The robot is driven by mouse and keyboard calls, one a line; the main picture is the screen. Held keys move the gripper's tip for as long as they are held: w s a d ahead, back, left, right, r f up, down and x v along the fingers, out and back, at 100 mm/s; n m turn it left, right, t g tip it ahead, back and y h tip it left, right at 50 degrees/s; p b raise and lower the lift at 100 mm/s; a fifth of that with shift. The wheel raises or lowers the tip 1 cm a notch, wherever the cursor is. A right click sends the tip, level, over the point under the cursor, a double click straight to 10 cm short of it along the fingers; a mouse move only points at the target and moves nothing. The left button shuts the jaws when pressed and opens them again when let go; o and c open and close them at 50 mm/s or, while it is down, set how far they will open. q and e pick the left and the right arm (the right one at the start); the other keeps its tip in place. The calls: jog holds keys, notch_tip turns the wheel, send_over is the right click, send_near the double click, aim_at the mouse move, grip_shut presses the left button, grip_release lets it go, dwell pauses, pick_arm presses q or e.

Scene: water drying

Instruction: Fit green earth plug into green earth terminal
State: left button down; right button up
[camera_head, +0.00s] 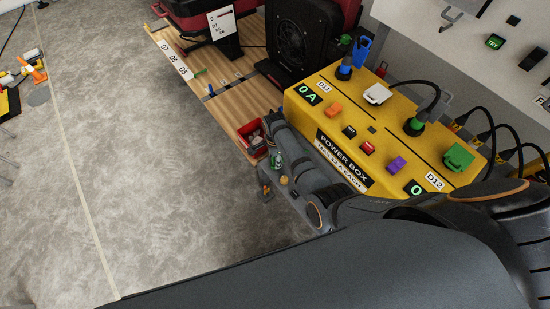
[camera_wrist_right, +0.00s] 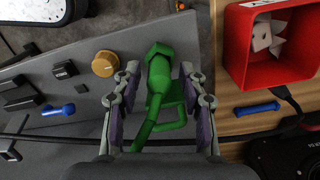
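A green plug (camera_wrist_right: 160,75) with a bent green tail lies between the two fingers of my right gripper (camera_wrist_right: 160,78) in the right wrist view. The fingers are spread on either side, with a narrow gap to the plug. My left gripper is not in view.
The power box also carries a green-topped dark plug (camera_head: 415,126) with a black cable, and coloured sockets. A red open box (camera_wrist_right: 232,60) stands right of the gripper. A gold knob (camera_wrist_right: 105,63) and blue pieces (camera_wrist_right: 58,110) are on the left.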

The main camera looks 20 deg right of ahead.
jog(key=shift+r, duration=0.15)
jog(key=shift+r, duration=0.35)
notch_tip(320, 180, up, 12)
jog(key=p, duration=0.2)
jog(key=shift+f, duration=0.25)
jog(key=shift+f, duration=0.1)
